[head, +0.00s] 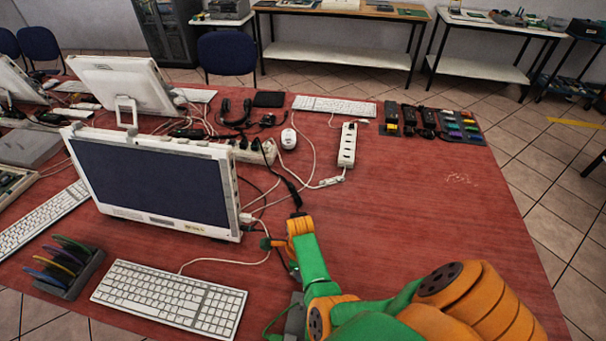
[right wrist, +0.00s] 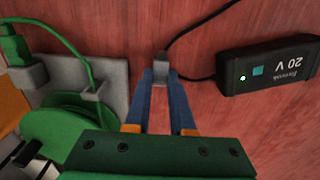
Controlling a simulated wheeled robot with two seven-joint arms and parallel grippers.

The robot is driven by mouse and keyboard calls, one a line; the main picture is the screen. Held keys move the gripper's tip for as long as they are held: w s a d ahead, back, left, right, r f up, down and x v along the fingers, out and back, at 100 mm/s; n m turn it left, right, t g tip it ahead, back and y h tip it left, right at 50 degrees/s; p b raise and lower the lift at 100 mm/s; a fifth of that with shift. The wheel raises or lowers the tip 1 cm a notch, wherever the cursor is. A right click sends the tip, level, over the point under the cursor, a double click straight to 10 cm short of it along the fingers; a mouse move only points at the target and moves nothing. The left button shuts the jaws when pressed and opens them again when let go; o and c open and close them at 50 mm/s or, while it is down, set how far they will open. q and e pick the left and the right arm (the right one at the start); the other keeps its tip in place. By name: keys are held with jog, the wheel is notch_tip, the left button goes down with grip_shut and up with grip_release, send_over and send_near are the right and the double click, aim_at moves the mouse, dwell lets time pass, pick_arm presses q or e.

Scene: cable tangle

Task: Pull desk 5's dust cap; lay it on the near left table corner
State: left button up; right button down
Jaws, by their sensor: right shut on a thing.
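My right gripper (right wrist: 160,75) has its two blue fingers shut on a small grey end piece (right wrist: 160,65) of a black cable (right wrist: 166,40), close to the red table top. I cannot tell whether this piece is the dust cap or the cable's connector; the fingers cover part of it. In the head view my right gripper (head: 297,217) is just right of the near monitor's (head: 155,185) right edge. No desk number is readable. My left gripper is not in view.
A black power brick marked 20 V (right wrist: 268,68) lies right of the fingers. A grey holder (right wrist: 95,85) with a green plug (right wrist: 15,45) and green cable stands left.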

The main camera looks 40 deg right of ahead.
jog(key=c, duration=0.7)
grip_release()
jog(key=shift+w, duration=0.1)
notch_tip(320, 180, up, 5)
jog(key=p, duration=0.5)
jog(key=shift+r+p, duration=0.2)
jog(key=shift+p, duration=0.15)
jog(key=shift+r+b, duration=0.35)
jog(key=shift+r, duration=0.45)
